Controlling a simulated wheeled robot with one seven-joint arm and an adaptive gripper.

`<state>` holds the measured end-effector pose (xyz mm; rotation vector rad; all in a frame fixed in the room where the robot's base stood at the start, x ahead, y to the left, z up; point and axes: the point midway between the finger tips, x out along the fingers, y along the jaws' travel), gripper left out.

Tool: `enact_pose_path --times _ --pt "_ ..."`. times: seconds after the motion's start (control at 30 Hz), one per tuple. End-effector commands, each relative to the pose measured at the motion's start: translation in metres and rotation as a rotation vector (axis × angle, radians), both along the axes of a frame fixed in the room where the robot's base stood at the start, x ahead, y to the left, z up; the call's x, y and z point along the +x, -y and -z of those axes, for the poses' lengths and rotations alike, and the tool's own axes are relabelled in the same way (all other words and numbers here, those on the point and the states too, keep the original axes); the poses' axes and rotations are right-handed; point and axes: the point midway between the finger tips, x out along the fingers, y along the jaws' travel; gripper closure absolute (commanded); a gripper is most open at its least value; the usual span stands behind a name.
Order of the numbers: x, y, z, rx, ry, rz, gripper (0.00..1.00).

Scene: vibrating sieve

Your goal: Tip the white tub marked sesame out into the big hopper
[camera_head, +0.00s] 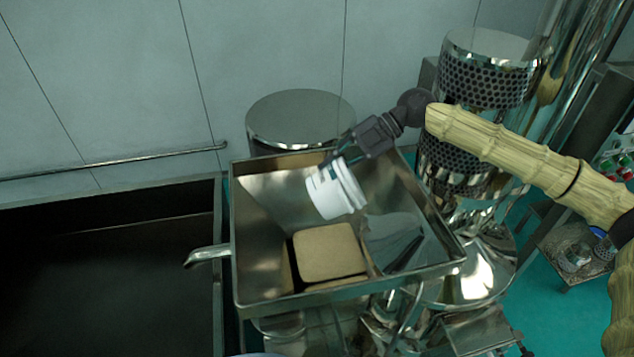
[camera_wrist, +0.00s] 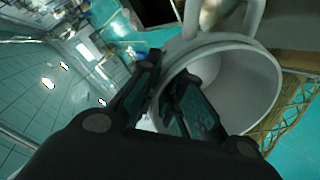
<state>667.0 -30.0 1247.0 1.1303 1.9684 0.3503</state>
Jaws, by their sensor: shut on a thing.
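A white tub (camera_head: 328,192) hangs tilted on its side above the big hopper (camera_head: 243,240), an open square steel funnel. My gripper (camera_head: 342,161) is shut on the tub's wall from above. In the wrist view the tub (camera_wrist: 265,75) shows its open mouth and pale inside wall, with one dark finger of my gripper (camera_wrist: 165,98) reaching inside. I can see no sesame in the visible part of the inside. No marking on the tub is readable. A flat tan patch (camera_head: 328,252) lies at the bottom of the hopper, below the tub.
A dark open trough (camera_head: 110,270) is left of the hopper. A round steel drum (camera_head: 300,118) stands behind it. A perforated steel cylinder (camera_head: 484,75) stands at the back right.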

Motion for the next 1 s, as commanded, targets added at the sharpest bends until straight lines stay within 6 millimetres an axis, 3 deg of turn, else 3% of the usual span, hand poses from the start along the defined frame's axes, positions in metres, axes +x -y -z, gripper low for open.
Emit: enact_pose_path --times 0.37,1.0 --pt "0.0000 -0.0005 -0.0010 -0.021 0.008 -0.002 1.00" --pt "0.0004 -0.0003 -0.0012 -0.294 0.073 0.000 1.00"
